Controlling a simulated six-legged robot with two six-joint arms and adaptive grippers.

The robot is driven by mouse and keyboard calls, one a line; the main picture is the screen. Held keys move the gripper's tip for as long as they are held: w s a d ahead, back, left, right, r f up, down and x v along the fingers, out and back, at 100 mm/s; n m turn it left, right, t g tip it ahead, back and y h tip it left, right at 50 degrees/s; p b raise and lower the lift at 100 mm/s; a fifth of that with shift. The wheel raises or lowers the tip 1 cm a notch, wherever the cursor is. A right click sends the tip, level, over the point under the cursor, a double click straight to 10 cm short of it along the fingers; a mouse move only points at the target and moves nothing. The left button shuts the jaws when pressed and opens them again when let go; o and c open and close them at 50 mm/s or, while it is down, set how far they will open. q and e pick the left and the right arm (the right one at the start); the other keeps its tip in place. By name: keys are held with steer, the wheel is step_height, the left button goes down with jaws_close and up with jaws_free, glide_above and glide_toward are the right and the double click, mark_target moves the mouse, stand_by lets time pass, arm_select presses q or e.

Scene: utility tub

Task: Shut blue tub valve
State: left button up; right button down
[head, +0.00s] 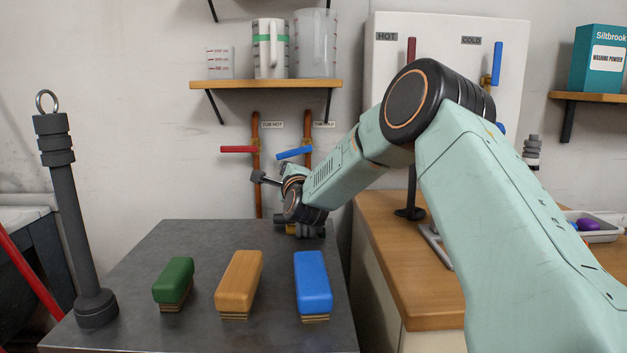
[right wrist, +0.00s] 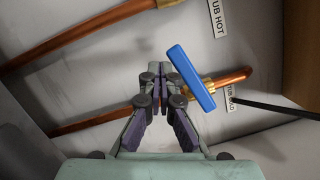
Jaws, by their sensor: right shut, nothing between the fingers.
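The blue tub valve handle (head: 295,153) is on the copper pipe under the TUB COLD label, pointing left and slightly tilted across the pipe. In the right wrist view the blue handle (right wrist: 191,78) lies just right of my fingertips, at an angle across its copper pipe (right wrist: 236,78). My right gripper (head: 258,176) is below and left of the handle in the head view. In the right wrist view the gripper (right wrist: 153,76) is shut and empty, beside the handle; whether it touches is unclear. My left gripper is not in view.
A red handle (head: 238,149) sits on the TUB HOT pipe (head: 256,190) to the left. A shelf (head: 265,84) with jugs is above. Green (head: 174,280), orange (head: 239,283) and blue (head: 313,284) brushes stand on the grey top (head: 205,240). Another blue handle (head: 497,63) is on the white panel.

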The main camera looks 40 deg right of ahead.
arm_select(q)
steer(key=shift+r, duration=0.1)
arm_select(e)
steer(key=shift+w+a+r, duration=0.15)
steer(key=shift+a+r, duration=0.05)
steer(key=shift+r, duration=0.2)
steer(key=shift+w+a+r, duration=0.15)
steer(key=shift+r, duration=0.35)
steer(key=shift+s+a, duration=0.1)
steer(key=shift+a, duration=0.05)
